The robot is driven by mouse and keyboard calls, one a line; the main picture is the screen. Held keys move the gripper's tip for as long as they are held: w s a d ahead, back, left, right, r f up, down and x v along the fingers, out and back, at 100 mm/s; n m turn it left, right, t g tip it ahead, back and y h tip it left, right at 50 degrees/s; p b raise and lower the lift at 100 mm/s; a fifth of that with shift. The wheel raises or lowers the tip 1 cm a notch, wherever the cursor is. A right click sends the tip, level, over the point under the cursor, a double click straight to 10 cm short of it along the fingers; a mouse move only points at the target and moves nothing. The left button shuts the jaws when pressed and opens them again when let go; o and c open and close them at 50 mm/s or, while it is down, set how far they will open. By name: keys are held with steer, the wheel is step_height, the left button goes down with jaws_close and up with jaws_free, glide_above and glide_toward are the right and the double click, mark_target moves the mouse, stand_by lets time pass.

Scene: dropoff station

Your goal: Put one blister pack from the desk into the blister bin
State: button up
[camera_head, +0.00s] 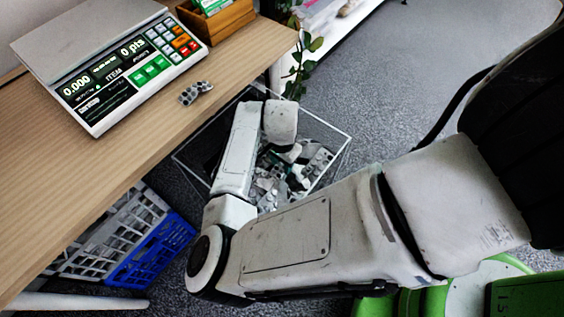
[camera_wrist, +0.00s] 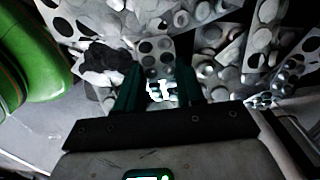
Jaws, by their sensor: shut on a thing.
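The blister bin (camera_head: 333,126) is a clear-walled box on the floor beside the desk, with many grey and white blister packs inside. My arm reaches over it, and my gripper is mostly hidden behind my wrist in the head view. In the wrist view my gripper (camera_wrist: 159,92) has its dark teal fingers shut on a small blister pack (camera_wrist: 161,89), bright and partly hidden between them. The bin's heaped packs fill the view beyond the fingertips. Whether the held pack touches them I cannot tell. Another silver blister pack (camera_head: 196,93) lies on the desk (camera_head: 150,125), near its edge.
A scale with a keypad (camera_head: 125,75) stands on the desk, with a wooden box (camera_head: 222,22) behind it. A blue and white crate (camera_head: 150,250) sits under the desk. A plant (camera_head: 300,65) stands near the bin's far side. Open grey floor (camera_head: 410,75) lies to the right.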

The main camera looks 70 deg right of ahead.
mark_target(282, 166)
steer(key=o, duration=1)
steer(key=shift+f, duration=0.1)
step_height(282, 166, up, 12)
steer(key=p, duration=0.2)
steer(key=shift+p, duration=0.35)
